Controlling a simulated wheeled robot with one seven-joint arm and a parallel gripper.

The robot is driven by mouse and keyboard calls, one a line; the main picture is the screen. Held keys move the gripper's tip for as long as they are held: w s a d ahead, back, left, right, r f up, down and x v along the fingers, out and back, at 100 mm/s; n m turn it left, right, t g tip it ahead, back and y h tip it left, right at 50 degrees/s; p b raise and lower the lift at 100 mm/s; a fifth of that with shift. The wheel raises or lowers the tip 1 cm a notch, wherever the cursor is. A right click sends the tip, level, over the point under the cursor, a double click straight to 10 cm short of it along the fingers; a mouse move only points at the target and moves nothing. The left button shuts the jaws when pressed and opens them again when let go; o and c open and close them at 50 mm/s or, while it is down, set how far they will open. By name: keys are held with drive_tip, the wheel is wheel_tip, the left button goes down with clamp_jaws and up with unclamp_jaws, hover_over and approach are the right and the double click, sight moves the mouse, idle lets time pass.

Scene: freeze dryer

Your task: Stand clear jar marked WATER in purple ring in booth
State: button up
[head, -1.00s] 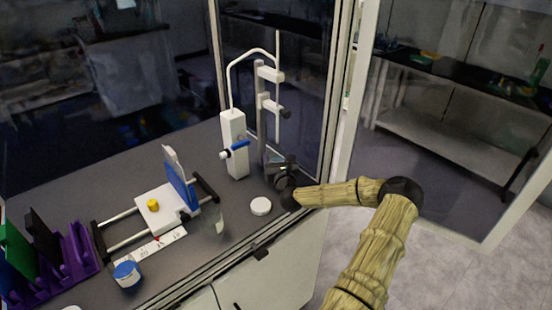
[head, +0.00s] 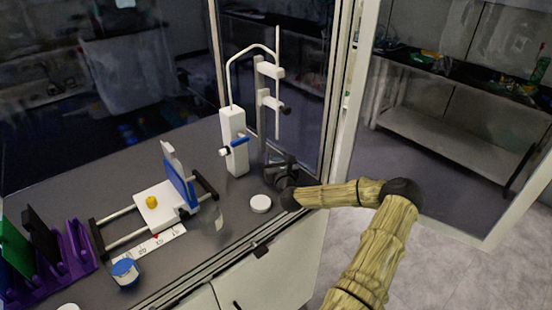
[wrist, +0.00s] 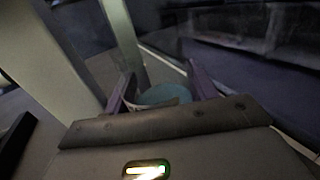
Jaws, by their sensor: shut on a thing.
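My gripper (head: 280,163) is at the back right of the booth floor, beside the white stand. In the wrist view its fingers (wrist: 161,88) are shut on a round, bluish see-through jar (wrist: 165,95) with a pale patch like a label; any lettering is unreadable. In the head view my gripper mostly hides this jar. Whether its base touches the floor cannot be told. I cannot make out a purple ring in either view.
The white stand (head: 234,140) with a bent tube is left of my gripper. A white disc (head: 260,204), a faint clear vessel (head: 213,217), a blue-lidded jar (head: 125,272) and a purple rack (head: 75,250) are further left. A booth post (head: 335,110) is close on the right.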

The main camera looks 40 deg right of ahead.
drive_tip(key=shift+f, duration=0.15)
drive_tip(key=o, duration=1.3)
drive_tip(key=b+v, duration=0.4)
drive_tip(key=v, duration=1.3)
drive_tip(key=shift+s+a, duration=0.1)
drive_tip(key=shift+s, duration=0.1)
